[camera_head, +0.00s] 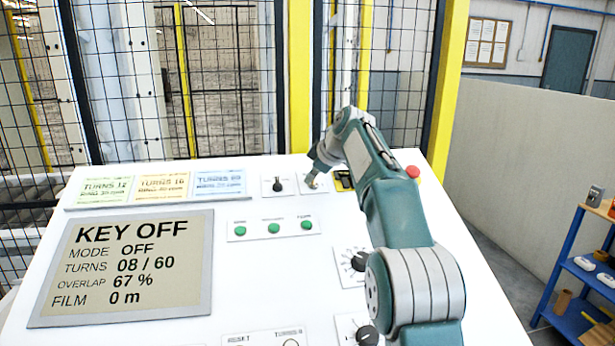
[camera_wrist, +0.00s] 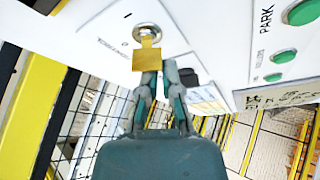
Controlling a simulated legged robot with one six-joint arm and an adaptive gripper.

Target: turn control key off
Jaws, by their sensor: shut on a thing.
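The brass control key (camera_wrist: 147,57) sits in its round metal lock (camera_wrist: 147,33) on the white panel. In the head view the key (camera_head: 311,181) is a small yellowish spot at the top of the panel, mostly hidden by my gripper (camera_head: 316,174). In the wrist view my gripper (camera_wrist: 160,72) is shut on the key, with its fingers close together. The key covers part of one fingertip. The panel's screen (camera_head: 130,265) reads KEY OFF, MODE OFF, TURNS 08 / 60, OVERLAP 67 %, FILM 0 m.
A black selector knob (camera_head: 277,186) is left of the key. A red button (camera_head: 412,171) is to the right, beyond my arm. Green buttons (camera_head: 273,228) and black dials (camera_head: 358,261) lie nearer. A mesh fence (camera_head: 230,80) stands behind the panel.

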